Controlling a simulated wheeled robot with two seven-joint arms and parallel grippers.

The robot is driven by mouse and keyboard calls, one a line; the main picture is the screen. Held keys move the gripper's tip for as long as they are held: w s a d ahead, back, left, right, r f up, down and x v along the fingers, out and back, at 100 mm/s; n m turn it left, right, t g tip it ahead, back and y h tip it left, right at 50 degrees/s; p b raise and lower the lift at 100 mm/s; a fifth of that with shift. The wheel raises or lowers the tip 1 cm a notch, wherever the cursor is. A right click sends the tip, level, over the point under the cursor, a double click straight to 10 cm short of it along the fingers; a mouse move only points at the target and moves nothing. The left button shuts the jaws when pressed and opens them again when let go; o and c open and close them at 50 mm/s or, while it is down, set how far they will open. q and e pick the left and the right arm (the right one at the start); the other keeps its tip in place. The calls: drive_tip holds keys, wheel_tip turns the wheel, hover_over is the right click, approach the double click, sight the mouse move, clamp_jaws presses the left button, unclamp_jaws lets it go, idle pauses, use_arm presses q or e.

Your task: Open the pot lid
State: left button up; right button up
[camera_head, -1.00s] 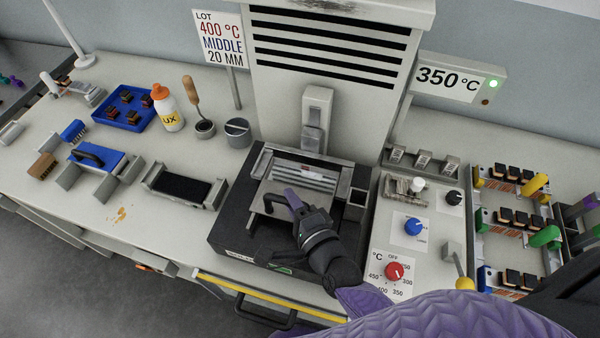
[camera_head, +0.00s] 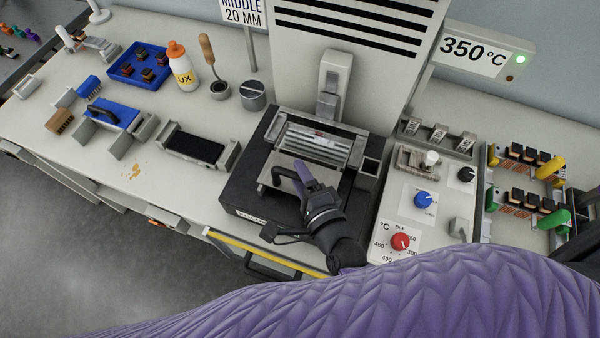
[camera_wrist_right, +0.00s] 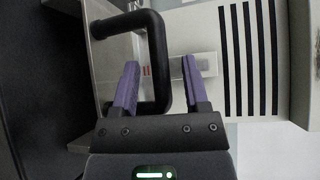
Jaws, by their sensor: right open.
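The pot (camera_head: 240,197) is a low black box on the bench in front of the tall pale machine. Its grey metal lid (camera_head: 325,182) lies on top and carries a black bar handle (camera_head: 276,174). My right gripper (camera_head: 302,172) is at the handle, its purple fingers open. In the right wrist view, the U-shaped handle (camera_wrist_right: 158,50) passes between the two spread fingers (camera_wrist_right: 160,78), with gaps showing at the sides. Contact with the handle cannot be told. My left gripper is not in view.
A control panel with a blue knob (camera_head: 424,200) and a red knob (camera_head: 400,241) stands to the right. A 350 °C display (camera_head: 474,55) is behind it. A black-topped holder (camera_head: 190,148), a flux bottle (camera_head: 183,68) and a blue tray (camera_head: 138,68) are on the left.

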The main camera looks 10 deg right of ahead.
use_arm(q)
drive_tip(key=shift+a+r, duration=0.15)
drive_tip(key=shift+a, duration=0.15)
use_arm(e)
drive_tip(key=v, duration=0.9)
drive_tip(key=shift+s, duration=0.2)
